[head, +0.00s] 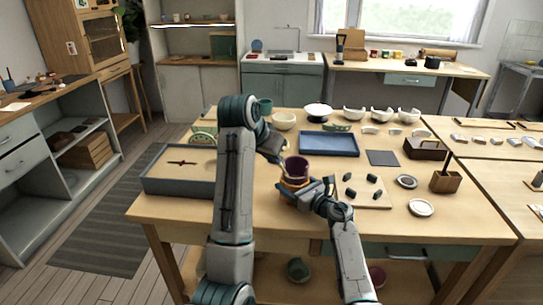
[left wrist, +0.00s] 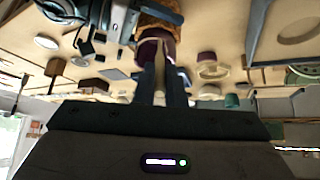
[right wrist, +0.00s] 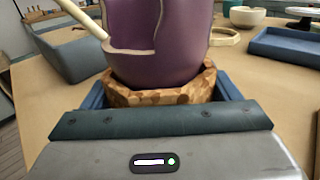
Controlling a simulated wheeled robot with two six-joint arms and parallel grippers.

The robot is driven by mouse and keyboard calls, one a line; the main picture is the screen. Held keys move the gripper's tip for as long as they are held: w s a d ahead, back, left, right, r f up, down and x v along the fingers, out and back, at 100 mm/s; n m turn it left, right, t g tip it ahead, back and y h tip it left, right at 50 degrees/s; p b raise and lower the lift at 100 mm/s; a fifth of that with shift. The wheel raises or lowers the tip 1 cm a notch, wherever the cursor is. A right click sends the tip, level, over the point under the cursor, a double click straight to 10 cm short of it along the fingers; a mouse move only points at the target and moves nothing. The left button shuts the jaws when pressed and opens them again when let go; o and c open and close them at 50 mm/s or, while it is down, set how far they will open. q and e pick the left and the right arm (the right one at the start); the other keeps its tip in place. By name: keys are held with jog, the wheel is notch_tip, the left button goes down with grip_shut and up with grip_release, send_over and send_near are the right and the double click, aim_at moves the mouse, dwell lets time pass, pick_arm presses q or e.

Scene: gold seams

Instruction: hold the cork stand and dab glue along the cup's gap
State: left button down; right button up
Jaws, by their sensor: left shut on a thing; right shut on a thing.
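The purple cup (head: 297,167) stands upright in the cork stand (head: 293,182) on the table. The right wrist view shows the cup (right wrist: 165,55) close up, with a stepped gap in its wall, and the cork stand (right wrist: 160,95) under it. My right gripper (head: 300,194) is shut on the stand, one finger on each side. My left gripper (head: 277,157) is shut on a thin pale stick (left wrist: 159,62) beside the cup. The stick (right wrist: 84,18) reaches the gap's left edge in the right wrist view; I cannot tell whether it touches. Its glue is not visible.
A grey-blue tray box (head: 180,183) lies left, and an empty blue tray (head: 328,144) behind the cup. A pale board with dark pieces (head: 375,199) lies right of the stand. Bowls and broken cups line the back. The front table edge is mostly clear.

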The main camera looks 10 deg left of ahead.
pick_arm(q)
jog(key=shift+r, duration=0.1)
dwell(0.7)
jog(key=shift+d, duration=0.15)
jog(key=shift+s+d+r, duration=0.1)
jog(key=shift+s+d, duration=0.25)
jog(key=shift+d, duration=0.5)
jog(key=shift+f, duration=0.3)
dwell(0.5)
jog(key=shift+r, duration=0.2)
jog(key=shift+d, duration=0.15)
jog(key=shift+w+d+r, duration=0.1)
jog(key=shift+w+d, duration=0.15)
jog(key=shift+d, duration=0.6)
jog(key=shift+f, duration=0.3)
dwell(0.8)
jog(key=shift+r, duration=0.25)
